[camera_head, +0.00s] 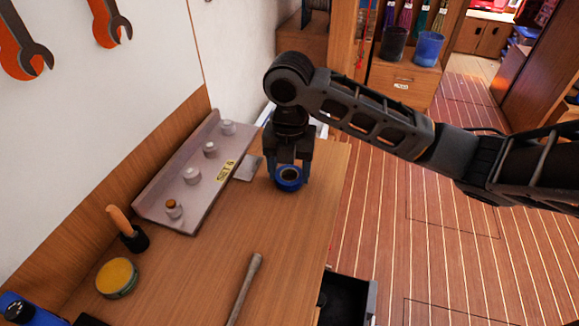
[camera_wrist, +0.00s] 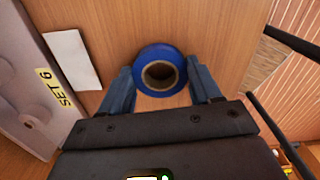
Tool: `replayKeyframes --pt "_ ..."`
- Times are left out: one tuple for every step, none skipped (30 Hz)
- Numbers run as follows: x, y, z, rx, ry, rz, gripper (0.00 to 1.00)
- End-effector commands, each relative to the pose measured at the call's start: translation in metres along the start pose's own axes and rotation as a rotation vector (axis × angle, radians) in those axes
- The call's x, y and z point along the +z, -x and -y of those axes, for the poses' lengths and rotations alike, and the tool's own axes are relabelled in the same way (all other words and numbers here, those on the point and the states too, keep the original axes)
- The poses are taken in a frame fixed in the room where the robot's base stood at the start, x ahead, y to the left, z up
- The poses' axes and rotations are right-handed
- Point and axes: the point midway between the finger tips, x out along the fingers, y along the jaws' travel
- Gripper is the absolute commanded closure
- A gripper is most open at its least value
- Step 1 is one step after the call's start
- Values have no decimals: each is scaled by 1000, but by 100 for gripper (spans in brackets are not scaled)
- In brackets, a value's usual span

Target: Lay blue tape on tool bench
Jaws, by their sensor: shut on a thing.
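The blue tape (camera_head: 289,184) is a roll with a brown core. It is between the fingers of my gripper (camera_head: 289,172), over the far right part of the wooden tool bench (camera_head: 215,270). In the wrist view the blue tape (camera_wrist: 160,52) sits between the two fingertips of my gripper (camera_wrist: 160,82), its round opening facing the camera. My gripper is shut on the tape. The tape is at or close above the bench top; I cannot tell whether it touches.
A grey rack labelled SET 6 (camera_head: 215,187) with several knobs stands left of the tape. A white card (camera_head: 247,168) lies beside it. A wooden handle (camera_head: 245,285), a yellow-topped tin (camera_head: 117,277) and a brush-like tool (camera_head: 126,228) are nearer. The bench's right edge is close.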

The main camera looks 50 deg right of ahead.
Motion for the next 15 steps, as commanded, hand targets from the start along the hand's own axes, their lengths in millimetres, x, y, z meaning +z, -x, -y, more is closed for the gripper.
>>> replayKeyframes --pt "0 -2 0 1 0 1 66" --pt "0 -2 0 1 0 1 66" --pt "0 -2 0 1 0 2 66" --pt "0 -2 0 1 0 2 66" --pt "0 -2 0 1 0 2 66" --pt "0 -2 0 1 0 2 66" --pt "0 -2 0 1 0 2 66" --pt "0 -3 0 1 0 1 66" --pt "0 -4 0 1 0 1 66" --pt "0 -5 0 1 0 1 66" --pt "0 -6 0 1 0 1 66" --pt "0 -6 0 1 0 1 36" --pt "0 -5 0 0 0 1 33" --pt "0 -5 0 0 0 1 30" --pt "0 -5 0 0 0 1 27"
